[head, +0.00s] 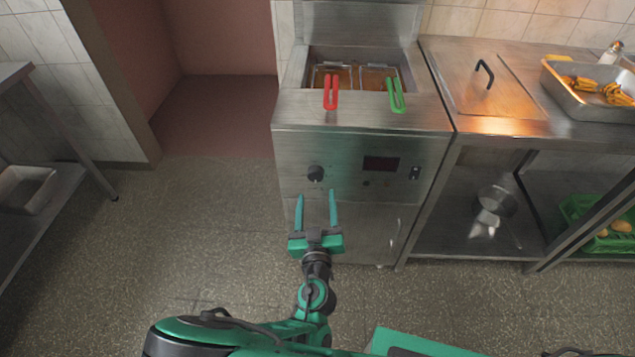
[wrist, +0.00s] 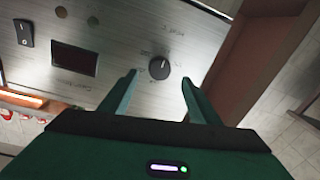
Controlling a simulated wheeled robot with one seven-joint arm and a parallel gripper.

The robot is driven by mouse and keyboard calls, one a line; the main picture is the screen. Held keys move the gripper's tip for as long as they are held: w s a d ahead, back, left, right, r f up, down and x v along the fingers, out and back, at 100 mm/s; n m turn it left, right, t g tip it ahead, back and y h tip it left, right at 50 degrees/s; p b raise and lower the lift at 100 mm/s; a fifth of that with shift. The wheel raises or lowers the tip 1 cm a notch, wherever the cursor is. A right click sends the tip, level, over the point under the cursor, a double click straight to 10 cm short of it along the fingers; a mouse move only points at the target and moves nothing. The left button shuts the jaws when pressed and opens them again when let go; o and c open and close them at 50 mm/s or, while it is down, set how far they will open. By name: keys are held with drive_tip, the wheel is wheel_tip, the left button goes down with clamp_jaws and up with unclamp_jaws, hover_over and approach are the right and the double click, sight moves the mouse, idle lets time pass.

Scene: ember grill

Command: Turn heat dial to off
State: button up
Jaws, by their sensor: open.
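The heat dial (head: 315,173) is a round black knob on the steel front panel of the fryer (head: 360,120). In the wrist view the dial (wrist: 159,68) carries a white pointer line and lies ahead of the space between my fingers. My gripper (head: 316,196) is open and empty, its two green fingers pointing at the panel just below the dial in the head view. The fingers also show in the wrist view (wrist: 158,88), apart from the dial. The printed marks around the dial are too blurred to read.
A dark display (head: 381,164) and a rocker switch (head: 414,173) sit right of the dial. Fryer baskets with a red handle (head: 331,92) and a green handle (head: 396,95) stand above. A steel counter (head: 510,125) adjoins at right. Floor at left is clear.

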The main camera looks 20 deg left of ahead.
sight(317, 179)
drive_tip(key=x, duration=0.7)
drive_tip(key=shift+d, duration=0.1)
drive_tip(key=c, duration=1.1)
